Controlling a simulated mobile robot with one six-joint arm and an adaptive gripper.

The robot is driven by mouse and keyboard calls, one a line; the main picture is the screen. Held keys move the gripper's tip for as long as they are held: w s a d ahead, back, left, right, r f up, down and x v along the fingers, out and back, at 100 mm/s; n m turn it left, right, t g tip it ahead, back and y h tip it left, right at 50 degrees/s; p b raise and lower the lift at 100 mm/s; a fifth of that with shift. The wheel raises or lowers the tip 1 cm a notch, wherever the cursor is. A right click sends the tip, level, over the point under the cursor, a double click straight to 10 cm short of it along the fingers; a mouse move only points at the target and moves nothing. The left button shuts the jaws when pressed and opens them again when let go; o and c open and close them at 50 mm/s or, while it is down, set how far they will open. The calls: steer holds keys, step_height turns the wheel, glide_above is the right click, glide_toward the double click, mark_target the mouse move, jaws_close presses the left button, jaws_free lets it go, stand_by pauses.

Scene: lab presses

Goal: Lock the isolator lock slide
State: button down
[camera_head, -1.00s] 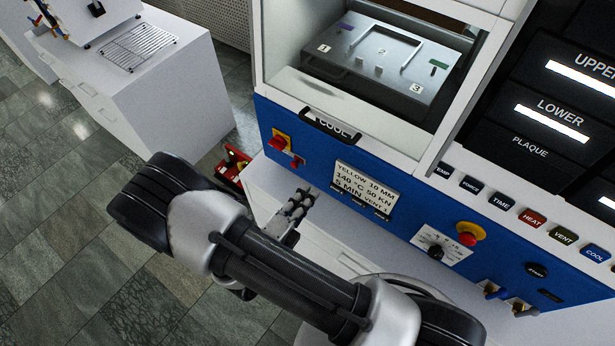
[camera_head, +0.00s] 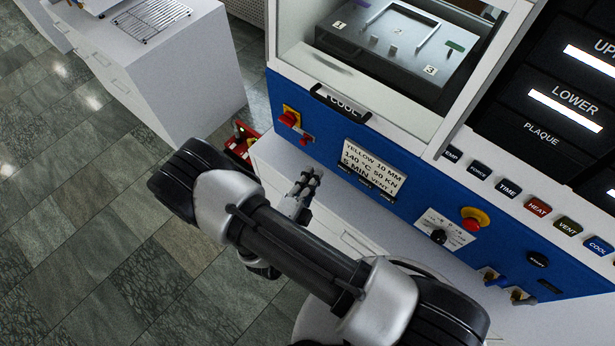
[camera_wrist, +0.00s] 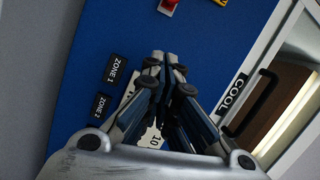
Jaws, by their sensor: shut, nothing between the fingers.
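The isolator (camera_head: 290,117) is a red switch on a yellow plate, at the left end of the blue press panel. A small red piece (camera_head: 306,140), likely the lock slide, sits just below and right of it. In the wrist view this red piece (camera_wrist: 168,6) is cut by the top edge, with a bit of yellow plate (camera_wrist: 220,2) beside it. My gripper (camera_head: 312,176) is shut and empty, below the isolator and left of the recipe label. In the wrist view my gripper (camera_wrist: 163,60) points toward the red piece, apart from it. The slide's position cannot be told.
The COOL drawer handle (camera_head: 341,104) juts out right of the isolator. The recipe label (camera_head: 372,168) and a red-yellow emergency button (camera_head: 474,218) are further right. A red box (camera_head: 241,142) stands left of the press. A white cabinet (camera_head: 175,75) is behind; floor at left is clear.

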mark_target(303, 143)
steer(key=x, duration=0.7)
steer(key=shift+a+b, duration=0.1)
steer(key=shift+b, duration=0.2)
steer(key=shift+w+a+f, duration=0.15)
steer(key=shift+w+a, duration=0.2)
steer(key=shift+a, duration=0.2)
steer(key=shift+w+a+f, duration=0.15)
steer(key=shift+w+a, duration=0.2)
steer(key=shift+a, duration=0.15)
steer(key=shift+w+a+f, duration=0.1)
steer(key=shift+w+a, duration=0.2)
steer(key=shift+a, duration=0.1)
steer(key=w+a+b, duration=0.2)
steer(key=a, duration=0.1)
steer(key=shift+w, duration=0.15)
